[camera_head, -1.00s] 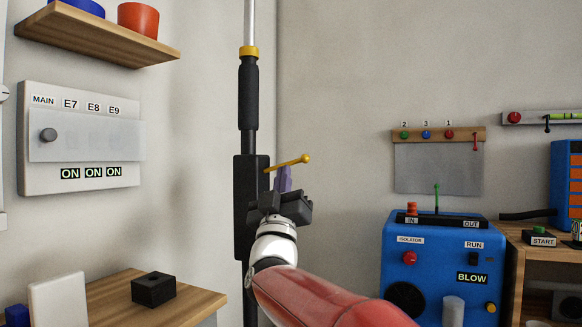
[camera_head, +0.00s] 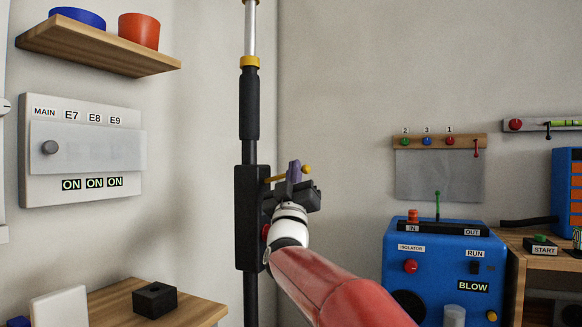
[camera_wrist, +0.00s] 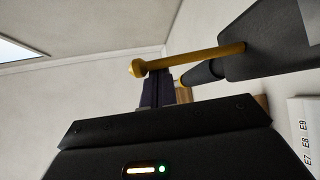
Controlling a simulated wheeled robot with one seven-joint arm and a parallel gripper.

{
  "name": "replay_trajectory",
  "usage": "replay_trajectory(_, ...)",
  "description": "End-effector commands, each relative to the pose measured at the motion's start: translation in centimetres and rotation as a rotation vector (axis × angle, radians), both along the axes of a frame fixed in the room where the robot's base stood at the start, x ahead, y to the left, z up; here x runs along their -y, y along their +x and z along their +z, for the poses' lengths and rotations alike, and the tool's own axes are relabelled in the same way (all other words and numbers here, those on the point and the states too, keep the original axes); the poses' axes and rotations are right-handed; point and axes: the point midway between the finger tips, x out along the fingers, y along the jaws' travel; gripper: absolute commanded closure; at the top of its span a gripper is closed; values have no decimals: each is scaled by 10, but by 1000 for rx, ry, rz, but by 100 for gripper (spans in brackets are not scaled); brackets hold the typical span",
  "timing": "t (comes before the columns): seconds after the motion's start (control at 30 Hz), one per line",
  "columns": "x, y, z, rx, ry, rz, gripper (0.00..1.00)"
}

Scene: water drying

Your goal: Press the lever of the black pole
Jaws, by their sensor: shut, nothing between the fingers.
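The black pole (camera_head: 249,103) stands upright near the wall corner, with a black box (camera_head: 248,220) on it. Its yellow lever (camera_head: 306,169) sticks out to the right of the box and ends in a round knob. The lever also shows in the wrist view (camera_wrist: 195,59), running from the black box to its knob at the left. My gripper (camera_head: 294,170) is shut and empty, its purple fingers at the lever and partly hiding it in the head view. In the wrist view my fingertips (camera_wrist: 157,78) are right by the lever near its knob; I cannot tell whether they touch.
A wall panel (camera_head: 38,180) labelled MAIN, E7, E8 and E9 hangs at the left, below a wooden shelf (camera_head: 100,52). A wooden table (camera_head: 200,308) with a black block (camera_head: 154,299) is lower left. A blue machine (camera_head: 440,258) stands at the right.

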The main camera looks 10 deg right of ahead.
Motion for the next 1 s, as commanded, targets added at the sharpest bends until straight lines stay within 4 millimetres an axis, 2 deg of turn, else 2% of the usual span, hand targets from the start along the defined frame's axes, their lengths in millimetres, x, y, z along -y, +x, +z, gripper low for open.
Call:
replay_trajectory(0.37, 0, 0, -1, 1, 2, -1, 100)
replay_trajectory(0.57, 0, 0, -8, 26, 36, 1, 100)
replay_trajectory(1.0, 2, -1, -36, 198, 276, 0, 100)
